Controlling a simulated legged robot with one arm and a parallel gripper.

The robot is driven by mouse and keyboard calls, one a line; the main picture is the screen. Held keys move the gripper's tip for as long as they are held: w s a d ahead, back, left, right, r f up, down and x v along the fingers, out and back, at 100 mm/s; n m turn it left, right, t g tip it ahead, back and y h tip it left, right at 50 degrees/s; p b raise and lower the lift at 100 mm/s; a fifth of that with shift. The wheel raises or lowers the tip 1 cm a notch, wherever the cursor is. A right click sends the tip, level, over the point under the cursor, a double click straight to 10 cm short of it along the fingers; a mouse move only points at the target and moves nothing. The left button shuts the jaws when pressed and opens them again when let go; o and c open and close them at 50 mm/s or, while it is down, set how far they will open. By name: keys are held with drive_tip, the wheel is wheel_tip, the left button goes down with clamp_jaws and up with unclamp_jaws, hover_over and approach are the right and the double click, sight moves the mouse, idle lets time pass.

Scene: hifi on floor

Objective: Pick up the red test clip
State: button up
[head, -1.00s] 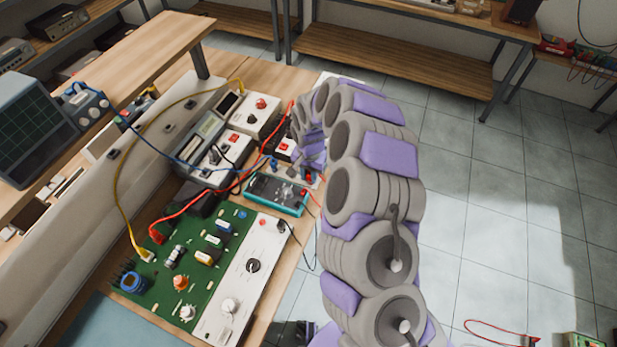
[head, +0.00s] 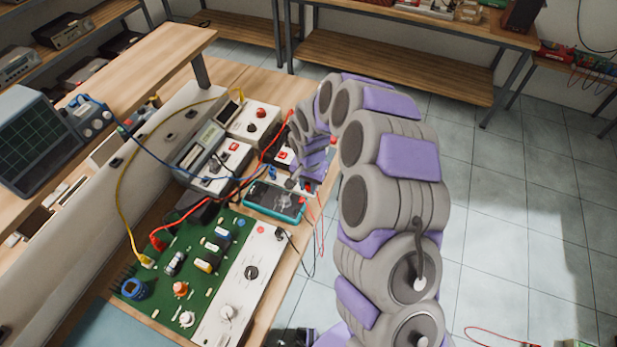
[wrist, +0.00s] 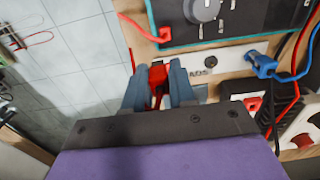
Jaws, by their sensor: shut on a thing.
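In the wrist view, a red test clip (wrist: 157,76) sits between the two blue-grey fingers of my gripper (wrist: 158,86), which are shut on it. A thin red lead runs up from it. A second red plug (wrist: 146,28) is at the edge of the teal-framed meter (wrist: 215,25), apart from my fingers. A blue plug (wrist: 262,65) sits in the panel to the right.
The teal meter (head: 273,200) lies on the bench near a green circuit board (head: 190,260) with several parts. Power boxes (head: 250,120) and crossing red, blue and yellow leads crowd the left and back. Tiled floor (head: 510,220) is open to the right.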

drive_tip(key=s, duration=0.3)
drive_tip(key=s+a+p, duration=0.1)
drive_tip(key=s, duration=0.3)
drive_tip(key=s+r, duration=0.1)
drive_tip(key=s, duration=0.3)
drive_tip(key=shift+s+a, duration=0.2)
wheel_tip(320, 180, up, 7)
drive_tip(key=s+p, duration=0.1)
drive_tip(key=p, duration=0.2)
idle(1.0)
drive_tip(key=shift+w+a, duration=0.1)
